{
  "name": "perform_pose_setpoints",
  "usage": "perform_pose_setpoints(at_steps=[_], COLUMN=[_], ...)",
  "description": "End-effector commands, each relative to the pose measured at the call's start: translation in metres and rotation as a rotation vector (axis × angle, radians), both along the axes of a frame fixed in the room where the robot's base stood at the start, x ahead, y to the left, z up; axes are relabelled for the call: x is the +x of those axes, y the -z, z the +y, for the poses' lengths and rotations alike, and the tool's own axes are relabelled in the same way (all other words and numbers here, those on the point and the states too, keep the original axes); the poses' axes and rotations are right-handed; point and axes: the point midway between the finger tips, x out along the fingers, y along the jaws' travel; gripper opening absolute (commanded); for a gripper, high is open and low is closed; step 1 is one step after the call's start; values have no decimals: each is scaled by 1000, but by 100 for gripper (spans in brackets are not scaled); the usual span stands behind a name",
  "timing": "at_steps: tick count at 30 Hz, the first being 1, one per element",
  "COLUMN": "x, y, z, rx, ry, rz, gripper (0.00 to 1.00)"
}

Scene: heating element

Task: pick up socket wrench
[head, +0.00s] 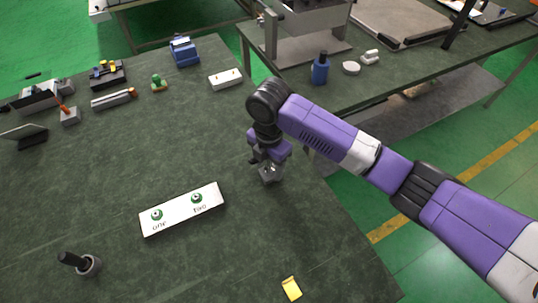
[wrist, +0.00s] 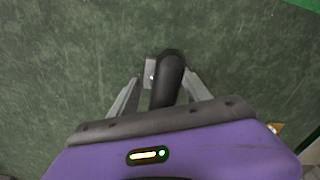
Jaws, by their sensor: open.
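My gripper (head: 268,166) is low over the green table near its right edge, pointing down. In the wrist view its two fingers (wrist: 162,78) are spread apart. A black rounded handle (wrist: 170,74), which looks like the socket wrench, lies between them, with a small grey block (wrist: 150,72) beside its upper part. I cannot tell whether a finger touches the handle. In the head view my gripper and arm hide most of this spot. Another black-handled tool (head: 72,259) stands tilted in a round grey holder (head: 90,266) at the lower left.
A white board (head: 180,221) with two green buttons lies left of my gripper. A yellow piece (head: 291,289) lies at the front edge. Several devices, including a blue box (head: 185,52), stand at the back. A second table (head: 398,75) adjoins at the upper right.

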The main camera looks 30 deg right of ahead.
Motion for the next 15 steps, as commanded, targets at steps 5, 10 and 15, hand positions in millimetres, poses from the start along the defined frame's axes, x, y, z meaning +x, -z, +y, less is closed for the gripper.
perform_pose_setpoints(at_steps=[5,10,15], x=[0,0,0], y=[1,1,0], z=[0,0,0], rx=[0,0,0], ry=[0,0,0], rz=[0,0,0], gripper=[56,28,0])
